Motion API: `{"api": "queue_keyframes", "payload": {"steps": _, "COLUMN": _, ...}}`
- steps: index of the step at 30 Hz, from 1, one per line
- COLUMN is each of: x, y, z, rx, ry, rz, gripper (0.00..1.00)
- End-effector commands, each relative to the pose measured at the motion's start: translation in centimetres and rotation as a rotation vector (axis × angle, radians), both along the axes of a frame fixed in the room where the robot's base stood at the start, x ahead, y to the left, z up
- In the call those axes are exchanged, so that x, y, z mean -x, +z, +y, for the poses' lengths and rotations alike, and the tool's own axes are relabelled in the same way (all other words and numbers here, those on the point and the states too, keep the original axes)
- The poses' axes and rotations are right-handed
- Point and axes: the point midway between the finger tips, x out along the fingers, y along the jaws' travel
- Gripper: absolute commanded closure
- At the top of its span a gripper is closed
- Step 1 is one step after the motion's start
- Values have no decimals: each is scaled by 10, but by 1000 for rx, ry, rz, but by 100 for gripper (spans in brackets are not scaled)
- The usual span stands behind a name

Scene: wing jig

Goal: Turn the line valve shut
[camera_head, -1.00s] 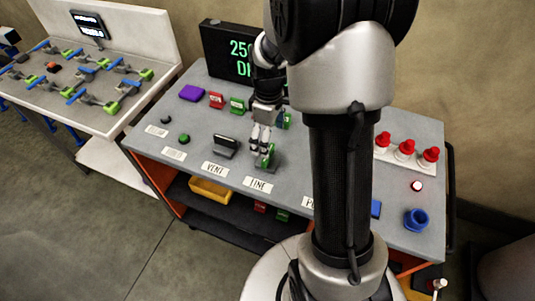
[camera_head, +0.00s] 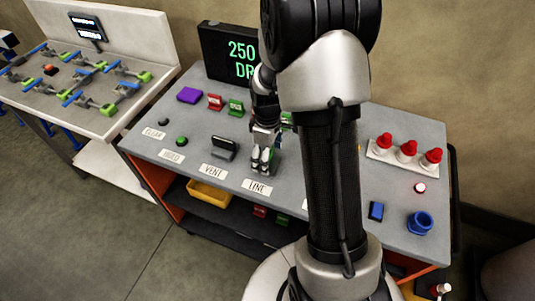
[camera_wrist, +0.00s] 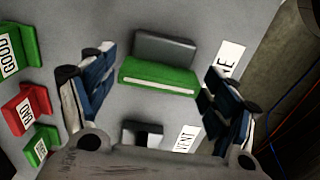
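The line valve has a green bar handle (camera_wrist: 158,77) with a grey part (camera_wrist: 165,48) beside it in the wrist view. It sits behind the LINE label (camera_head: 257,187) on the bench. My gripper (camera_head: 262,160) is over it in the head view and hides most of it. In the wrist view my fingers are spread, one off each end of the green bar. The right finger is close to the bar's right end; contact cannot be told. Nothing is held.
The black vent valve (camera_head: 223,148) stands just left of my gripper, behind the VENT label (camera_head: 214,171). Red (camera_head: 215,102) and green (camera_head: 236,107) blocks and a purple block (camera_head: 190,95) lie farther back. A display (camera_head: 230,52) stands at the rear. Red-topped buttons (camera_head: 406,150) are on the right.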

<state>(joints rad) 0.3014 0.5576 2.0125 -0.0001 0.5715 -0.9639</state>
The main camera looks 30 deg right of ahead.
Motion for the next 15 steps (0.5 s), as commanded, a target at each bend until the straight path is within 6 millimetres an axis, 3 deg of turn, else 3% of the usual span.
{"api": "queue_keyframes", "payload": {"steps": 15, "x": 0, "y": 0, "z": 0, "rx": 0, "ry": 0, "rz": 0, "gripper": 57}}
